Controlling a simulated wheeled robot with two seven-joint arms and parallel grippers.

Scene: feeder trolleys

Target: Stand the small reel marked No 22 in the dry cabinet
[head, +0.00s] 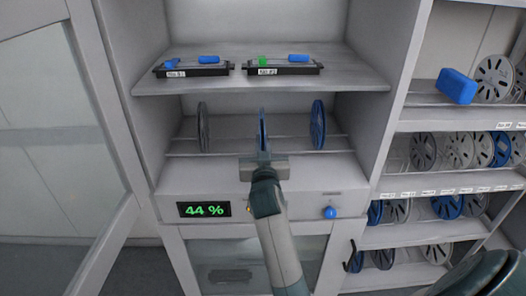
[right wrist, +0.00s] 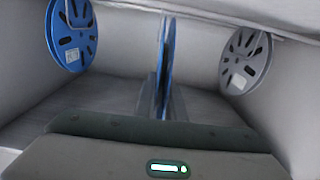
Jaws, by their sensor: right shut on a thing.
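My right gripper (head: 262,152) reaches into the lower bay of the dry cabinet (head: 255,172). It is shut on a thin blue reel (head: 262,124), which is upright and edge-on to the head view. In the right wrist view the held reel (right wrist: 166,55) stands edge-on between the fingers (right wrist: 162,100). Its marking cannot be read, so I cannot tell its number. Whether its lower edge touches the cabinet's rack is hidden by the gripper. My left gripper is not in view.
In the same bay a grey reel (head: 203,128) stands at left and a blue reel (head: 318,125) at right, with gaps to the held one. Two labelled trays (head: 222,71) (head: 290,71) lie on the shelf above. The glass door (head: 40,130) is open at left. Reel racks (head: 440,183) stand at right.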

